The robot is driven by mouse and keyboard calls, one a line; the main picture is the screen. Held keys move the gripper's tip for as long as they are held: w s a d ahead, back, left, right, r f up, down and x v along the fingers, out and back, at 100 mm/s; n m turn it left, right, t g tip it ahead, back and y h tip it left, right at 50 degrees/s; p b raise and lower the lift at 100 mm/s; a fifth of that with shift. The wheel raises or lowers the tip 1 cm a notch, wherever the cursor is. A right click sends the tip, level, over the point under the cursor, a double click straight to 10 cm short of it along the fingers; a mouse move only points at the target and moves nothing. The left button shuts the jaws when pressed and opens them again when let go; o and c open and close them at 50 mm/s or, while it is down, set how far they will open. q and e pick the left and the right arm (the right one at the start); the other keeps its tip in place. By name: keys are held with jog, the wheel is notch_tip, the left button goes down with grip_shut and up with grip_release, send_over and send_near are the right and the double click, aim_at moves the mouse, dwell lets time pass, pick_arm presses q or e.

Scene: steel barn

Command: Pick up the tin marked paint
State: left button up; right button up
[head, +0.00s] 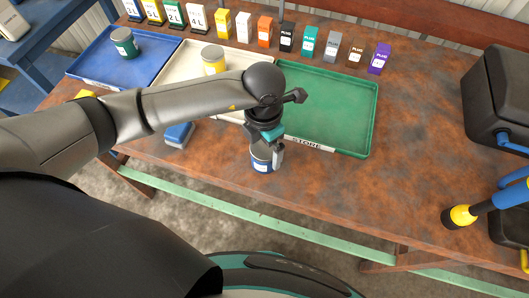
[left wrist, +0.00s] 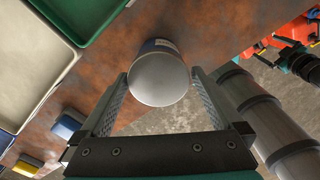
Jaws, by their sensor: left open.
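A tin (head: 262,157) with a grey lid and a blue-and-white label stands on the brown bench in front of the green tray. The writing on its label is too small to read. My left gripper (head: 266,146) is above it, jaws open, and partly hides it. In the left wrist view the tin (left wrist: 158,76) sits between the two open fingers, with its plain lid facing the camera. A green tin (head: 124,42) stands in the blue tray and a yellow tin (head: 213,60) in the cream tray. My right gripper is not in view.
The green tray (head: 345,112), marked STORE, is empty. The blue tray (head: 90,68) and cream tray (head: 178,62) lie left of it. Several coloured boxes and number cards line the back. A blue block (head: 179,134) lies near the front edge. A black case (head: 497,95) stands right.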

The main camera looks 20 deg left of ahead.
pick_arm(q)
notch_tip(320, 180, down, 5)
jog(key=shift+w+f, duration=0.1)
jog(key=shift+w, duration=0.05)
grip_shut()
dwell(0.9)
